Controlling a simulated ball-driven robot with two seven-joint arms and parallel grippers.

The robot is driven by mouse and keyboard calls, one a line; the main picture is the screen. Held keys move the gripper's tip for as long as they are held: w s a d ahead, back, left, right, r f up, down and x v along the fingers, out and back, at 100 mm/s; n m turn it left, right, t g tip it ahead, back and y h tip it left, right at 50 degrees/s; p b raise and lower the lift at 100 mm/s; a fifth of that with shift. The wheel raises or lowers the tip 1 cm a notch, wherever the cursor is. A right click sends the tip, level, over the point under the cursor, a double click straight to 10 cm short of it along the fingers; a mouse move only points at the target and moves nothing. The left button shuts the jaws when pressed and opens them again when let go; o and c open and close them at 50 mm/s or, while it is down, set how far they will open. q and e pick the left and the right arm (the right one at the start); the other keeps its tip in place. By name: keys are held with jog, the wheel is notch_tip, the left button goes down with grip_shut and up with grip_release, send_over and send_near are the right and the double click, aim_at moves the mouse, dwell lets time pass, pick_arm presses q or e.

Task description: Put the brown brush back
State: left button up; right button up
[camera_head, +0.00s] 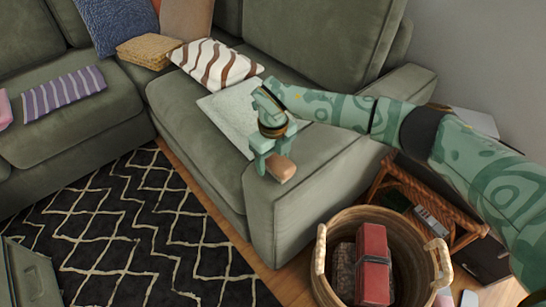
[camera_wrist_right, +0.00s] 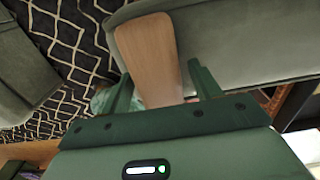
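The brown brush (camera_head: 281,168) shows as a light wooden block at the fingertips of my right gripper (camera_head: 272,160). The bristles cannot be made out. My left gripper is not in view.
A wicker basket (camera_head: 322,275) with a red box (camera_head: 372,265) in it stands below right. Behind it is a wicker shelf (camera_head: 385,187) with small items. The green sofa (camera_head: 185,110) holds pillows and a folded woven stack (camera_head: 148,48). A black patterned rug (camera_head: 120,230) is open floor.

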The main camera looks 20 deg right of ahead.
jog(key=shift+r, duration=0.1)
pick_arm(q)
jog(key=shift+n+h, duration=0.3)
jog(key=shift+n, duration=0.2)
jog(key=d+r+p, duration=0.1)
jog(key=p, duration=0.1)
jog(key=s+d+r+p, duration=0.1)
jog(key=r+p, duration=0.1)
jog(key=p, duration=0.1)
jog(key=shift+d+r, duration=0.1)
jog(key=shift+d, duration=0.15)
pick_arm(e)
notch_tip(320, 180, up, 12)
